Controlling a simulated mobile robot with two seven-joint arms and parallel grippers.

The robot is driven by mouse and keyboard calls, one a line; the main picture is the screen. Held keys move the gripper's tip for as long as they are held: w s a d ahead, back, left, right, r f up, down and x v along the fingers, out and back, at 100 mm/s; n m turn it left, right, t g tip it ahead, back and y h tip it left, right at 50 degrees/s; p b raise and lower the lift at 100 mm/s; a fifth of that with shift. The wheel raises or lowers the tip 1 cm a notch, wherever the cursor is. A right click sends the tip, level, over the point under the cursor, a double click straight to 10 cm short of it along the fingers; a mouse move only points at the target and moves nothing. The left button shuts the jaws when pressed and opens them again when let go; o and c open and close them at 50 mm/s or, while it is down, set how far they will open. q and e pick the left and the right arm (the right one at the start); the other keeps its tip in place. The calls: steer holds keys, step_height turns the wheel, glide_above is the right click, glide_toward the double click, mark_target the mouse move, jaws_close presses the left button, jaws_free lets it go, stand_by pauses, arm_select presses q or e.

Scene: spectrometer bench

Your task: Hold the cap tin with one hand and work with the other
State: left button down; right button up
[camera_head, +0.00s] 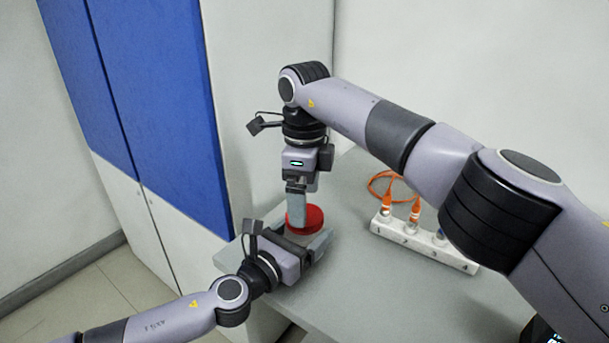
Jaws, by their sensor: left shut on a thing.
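The cap tin shows as a round red top (314,219) near the left edge of the grey bench, with its lower part hidden. My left gripper (307,238) reaches it from the lower left and is shut on the tin, low at its side. My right gripper (298,212) points straight down over the red top, with its fingertips at or just above it. Its fingers overlap in this view, so I cannot tell whether they are open or shut, or whether they touch the top.
A white power strip (421,245) with orange-cabled plugs (414,217) lies to the right on the bench (365,290). The bench between tin and strip is clear. A blue and white cabinet (160,110) stands at the left. My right forearm crosses above the strip.

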steer(key=shift+f, duration=1.45)
steer(key=c, duration=1.1)
steer(key=shift+c, duration=0.2)
steer(key=m, duration=0.5)
steer(key=o, duration=1.3)
steer(key=shift+c, duration=0.2)
steer(key=shift+r, duration=0.15)
step_height(320, 180, up, 7)
steer(key=shift+r, duration=0.15)
